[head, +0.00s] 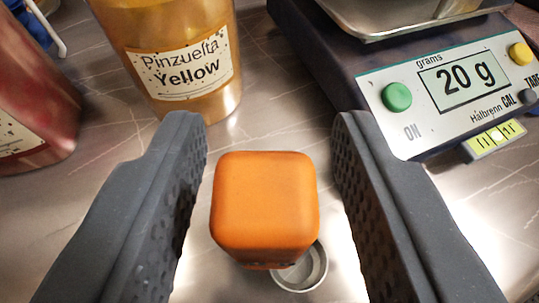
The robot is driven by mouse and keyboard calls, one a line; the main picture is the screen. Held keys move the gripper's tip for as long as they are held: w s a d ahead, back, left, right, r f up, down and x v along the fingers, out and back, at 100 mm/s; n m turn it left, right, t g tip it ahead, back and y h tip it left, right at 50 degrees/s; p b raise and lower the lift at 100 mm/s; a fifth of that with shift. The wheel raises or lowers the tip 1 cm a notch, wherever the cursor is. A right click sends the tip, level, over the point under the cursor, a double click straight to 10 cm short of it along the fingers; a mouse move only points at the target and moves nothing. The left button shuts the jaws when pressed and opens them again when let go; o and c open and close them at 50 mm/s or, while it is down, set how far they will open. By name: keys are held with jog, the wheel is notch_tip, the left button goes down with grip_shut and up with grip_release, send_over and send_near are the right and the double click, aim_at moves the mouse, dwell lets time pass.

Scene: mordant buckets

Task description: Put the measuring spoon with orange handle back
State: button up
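The measuring spoon's orange handle (265,208) is in the middle of the head view, with its blocky end facing the camera. A small round metal part (301,270), which looks like the spoon's bowl, shows beneath it at the lower right. My gripper (268,120) is open, with one dark ridged finger on each side of the handle. A gap shows between the handle and each finger. The handle hides most of the rest of the spoon, so I cannot tell how it is supported.
A yellow jar labelled "Pinzuelta Yellow" (187,66) stands behind the left finger. A scale (440,95) reading "20 g" stands at the upper right, with a metal pan (400,18) on top. A dark red container (35,95) is at the left. Bare grey worktop (275,100) lies between jar and scale.

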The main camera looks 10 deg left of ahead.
jog(key=p+v, duration=0.1)
jog(key=v, duration=1.1)
jog(key=shift+p, duration=0.3)
jog(key=w+d+r+m+h, duration=0.1)
jog(key=w+d+r, duration=0.1)
jog(key=d+r, duration=0.6)
jog(key=w+d+r+m+h, duration=0.1)
jog(key=w+d+r, duration=0.1)
jog(key=d+r, duration=0.7)
jog(key=s+d+r+t, duration=0.1)
jog(key=s+d+r, duration=0.3)
jog(key=d+r, duration=0.4)
jog(key=s+d+r+t, duration=0.1)
jog(key=s+d+r, duration=0.3)
jog(key=d+r, duration=0.5)
jog(key=d, duration=0.4)
notch_tip(320, 180, up, 2)
jog(key=shift+s+d+r+p, duration=0.15)
jog(key=shift+r+p, duration=0.1)
jog(key=shift+p, duration=1)
